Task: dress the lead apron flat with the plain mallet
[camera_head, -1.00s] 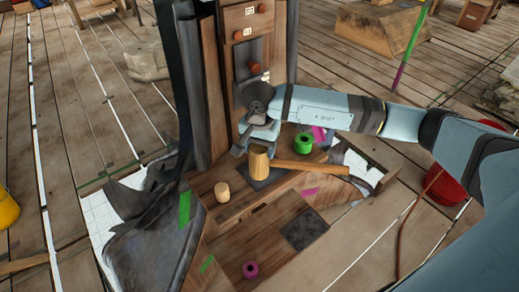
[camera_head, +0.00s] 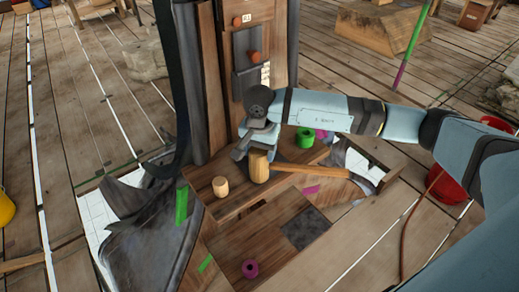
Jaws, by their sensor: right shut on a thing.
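The plain mallet has a pale wooden barrel head (camera_head: 259,168) and a long wooden handle (camera_head: 315,171) that runs to the right. My right gripper (camera_head: 257,146) is at the top of the head and shut on the mallet. The head is above the wooden bench (camera_head: 236,206); I cannot tell whether it touches. A dark grey sheet (camera_head: 150,245), which looks like the lead apron, hangs crumpled at the lower left, with raised, curled edges. My left gripper is not in view.
A short wooden peg (camera_head: 221,187) stands left of the mallet. A dark square patch (camera_head: 306,228) is on the lower boards. A knobbed wooden tower (camera_head: 251,56) rises behind. A red bucket (camera_head: 447,184) stands right.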

